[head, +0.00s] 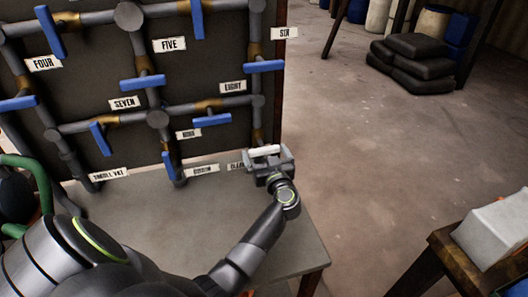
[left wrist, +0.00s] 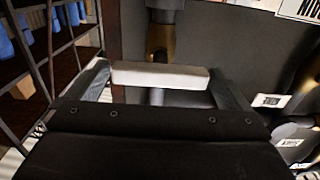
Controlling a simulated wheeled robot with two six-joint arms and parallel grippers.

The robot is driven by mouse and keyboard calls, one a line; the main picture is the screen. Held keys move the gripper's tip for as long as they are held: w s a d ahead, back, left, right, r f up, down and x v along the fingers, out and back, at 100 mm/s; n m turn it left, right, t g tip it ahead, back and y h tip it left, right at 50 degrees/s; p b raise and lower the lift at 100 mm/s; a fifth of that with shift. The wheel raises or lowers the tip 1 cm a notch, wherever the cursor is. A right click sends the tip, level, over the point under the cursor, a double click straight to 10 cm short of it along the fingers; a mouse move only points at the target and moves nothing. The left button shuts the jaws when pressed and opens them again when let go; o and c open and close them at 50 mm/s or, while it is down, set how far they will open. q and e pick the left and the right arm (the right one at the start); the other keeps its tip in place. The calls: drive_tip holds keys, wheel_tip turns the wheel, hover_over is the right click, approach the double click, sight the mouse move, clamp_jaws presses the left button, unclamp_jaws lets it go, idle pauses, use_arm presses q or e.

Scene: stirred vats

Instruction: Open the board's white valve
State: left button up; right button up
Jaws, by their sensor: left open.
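The white valve handle (head: 264,151) is a short bar at the lower right corner of the dark pipe board (head: 120,75). In the left wrist view the white handle (left wrist: 160,76) lies level, crosswise to the upright pipe (left wrist: 157,97) behind it. My left gripper (head: 270,160) is at the handle, with its jaws open. In the left wrist view the handle spans most of the gap between the two fingers of my left gripper (left wrist: 162,88). Whether the fingers touch it I cannot tell. My right gripper is not in view.
Several blue valve handles (head: 211,121) sit on the board's grey pipes, with name labels beside them. A grey table (head: 215,215) stands in front of the board. Dark sacks (head: 418,62) are stacked at the back right.

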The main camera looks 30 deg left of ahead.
use_arm(q)
drive_tip(key=shift+r, duration=0.1)
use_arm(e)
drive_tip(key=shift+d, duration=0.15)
use_arm(q)
drive_tip(key=shift+c, duration=0.4)
drive_tip(key=c, duration=0.6)
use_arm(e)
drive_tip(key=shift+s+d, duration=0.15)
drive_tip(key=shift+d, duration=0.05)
